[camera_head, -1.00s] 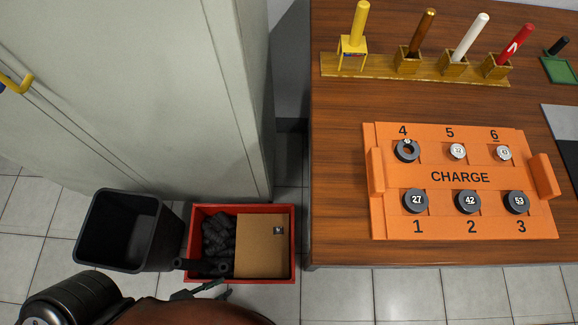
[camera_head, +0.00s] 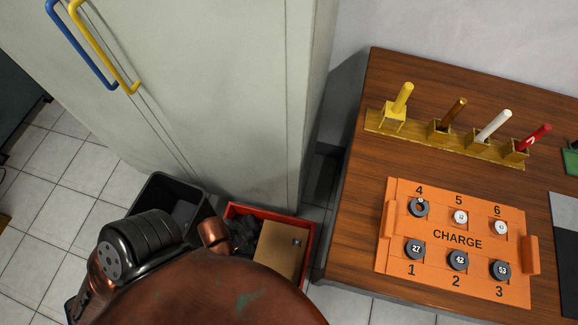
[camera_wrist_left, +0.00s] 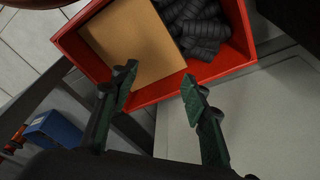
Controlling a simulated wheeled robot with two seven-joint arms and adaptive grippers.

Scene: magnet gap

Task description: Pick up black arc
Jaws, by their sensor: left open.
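The black arcs are dark ribbed pieces (camera_head: 243,235) heaped in the left part of a red crate (camera_head: 309,246) on the floor. My left wrist view shows them (camera_wrist_left: 195,24) at the top, beside a cardboard box (camera_wrist_left: 130,40) that fills the rest of the crate. My left gripper (camera_wrist_left: 160,85) is open and empty, its two green-black fingers spread in front of the crate's red wall. The arcs lie beyond the fingertips, apart from them. In the head view my arm covers the front of the crate and hides the fingers. My right gripper is not in view.
A black bin (camera_head: 172,200) stands left of the crate, and a grey cabinet (camera_head: 220,90) rises behind both. A wooden table (camera_head: 350,240) on the right bears an orange CHARGE board (camera_head: 455,275) and a pen rack (camera_head: 470,150). A blue container (camera_wrist_left: 52,130) shows in the wrist view.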

